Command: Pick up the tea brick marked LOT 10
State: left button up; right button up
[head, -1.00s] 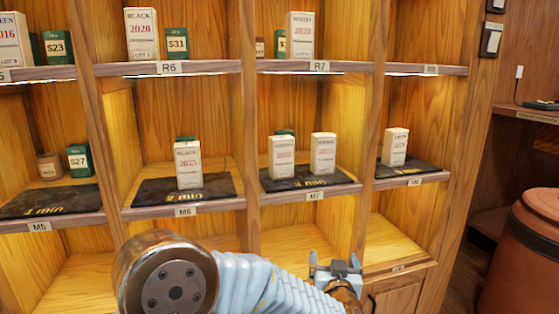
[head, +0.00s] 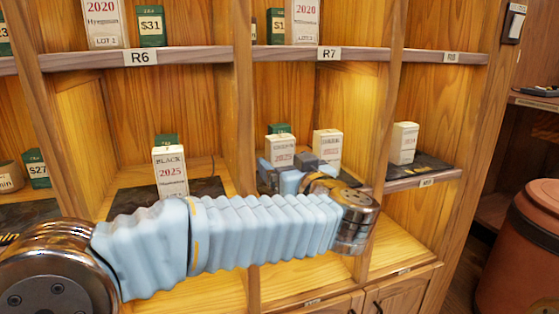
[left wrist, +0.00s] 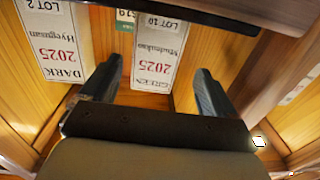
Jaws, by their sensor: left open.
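The tea brick marked LOT 10 (left wrist: 158,50) shows upside down in the left wrist view, a white box reading GREEN 2025. It stands between my open left fingers (left wrist: 157,70), with a gap on both sides. In the head view it appears to be the left white box (head: 281,153) in the M7 compartment, its lower part hidden by my left gripper (head: 287,174). My left gripper is empty, in front of that box. My right gripper is not in view.
A white box marked LOT 2, DARK 2025 (left wrist: 54,40), stands beside it; in the head view it seems to be the right box (head: 327,146). A green box (head: 279,129) is behind. Wooden dividers (head: 244,120) flank the compartment. A BLACK 2025 box (head: 170,172) stands in the left compartment.

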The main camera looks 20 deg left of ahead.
aim_at(283, 155)
pick_arm(q)
jog(key=x, duration=0.5)
jog(key=shift+w+d+r, duration=0.15)
jog(key=shift+w+r, duration=0.1)
jog(key=shift+w, duration=0.05)
jog(key=c, duration=1.1)
jog(key=shift+c, duration=0.2)
jog(key=shift+r, duration=0.15)
